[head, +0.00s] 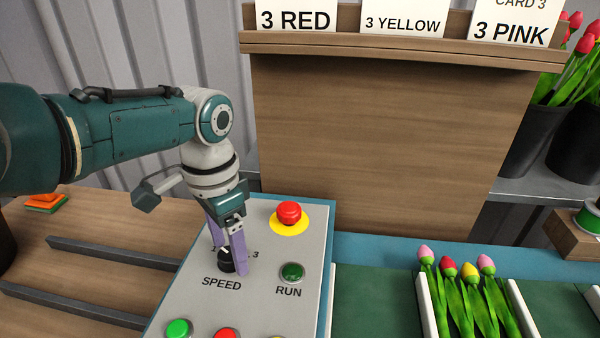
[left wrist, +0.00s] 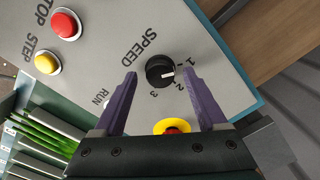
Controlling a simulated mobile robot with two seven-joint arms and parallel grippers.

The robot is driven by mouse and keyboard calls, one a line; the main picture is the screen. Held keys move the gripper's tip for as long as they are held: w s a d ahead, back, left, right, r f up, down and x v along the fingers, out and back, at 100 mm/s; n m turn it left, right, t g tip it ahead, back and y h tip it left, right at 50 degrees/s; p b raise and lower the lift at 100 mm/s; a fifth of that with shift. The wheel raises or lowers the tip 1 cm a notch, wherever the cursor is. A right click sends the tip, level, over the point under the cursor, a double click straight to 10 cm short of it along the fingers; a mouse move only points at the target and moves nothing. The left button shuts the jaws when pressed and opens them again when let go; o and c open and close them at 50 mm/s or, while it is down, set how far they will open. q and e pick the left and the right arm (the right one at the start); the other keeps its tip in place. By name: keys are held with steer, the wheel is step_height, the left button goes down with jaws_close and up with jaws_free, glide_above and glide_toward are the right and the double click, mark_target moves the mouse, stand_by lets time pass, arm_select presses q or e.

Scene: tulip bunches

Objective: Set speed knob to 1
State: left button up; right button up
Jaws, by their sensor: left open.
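The black speed knob (head: 226,262) sits on the grey control panel (head: 190,300) above the word SPEED. In the left wrist view the knob (left wrist: 157,66) shows a white mark pointing right, between the printed 1 and 2; I cannot tell exactly which it is nearer. My left gripper (head: 228,256) points down at the panel with its purple fingers apart, one on each side of the knob. In the left wrist view the gripper (left wrist: 158,76) is open, with visible gaps between fingers and knob. My right gripper is in neither view.
A red stop button on yellow (head: 289,213) and a green RUN button (head: 292,272) are right of the knob. Green (head: 179,328) and red (head: 226,334) buttons line the panel's front. Tulips (head: 470,290) lie in a tray at right. A wooden board (head: 390,140) stands behind.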

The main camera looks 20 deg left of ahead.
mark_target(229, 252)
arm_select(q)
step_height(229, 252, up, 10)
steer(key=p, duration=0.4)
steer(key=shift+f+p, duration=0.15)
steer(key=shift+p, duration=0.15)
steer(key=s+d+f+t, duration=0.1)
steer(key=s+d+f, duration=0.4)
steer(key=s, duration=0.4)
steer(key=s+d+r+n+t, duration=0.1)
steer(key=s+r+n+t, duration=0.15)
steer(key=s+r, duration=0.75)
steer(key=w+r+p+v, duration=0.1)
steer(key=w+p+v, duration=0.1)
steer(key=p+v, duration=0.9)
steer(key=w+p+v, duration=0.3)
steer(key=p+v, duration=0.9)
steer(key=p, duration=0.2)
steer(key=w+r+p+v, duration=0.1)
steer(key=w+p+v, duration=0.2)
steer(key=p+v, duration=0.9)
steer(key=shift+a+r+n+p, duration=0.15)
steer(key=shift+r+n+p, duration=0.3)
steer(key=shift+r+p, duration=0.1)
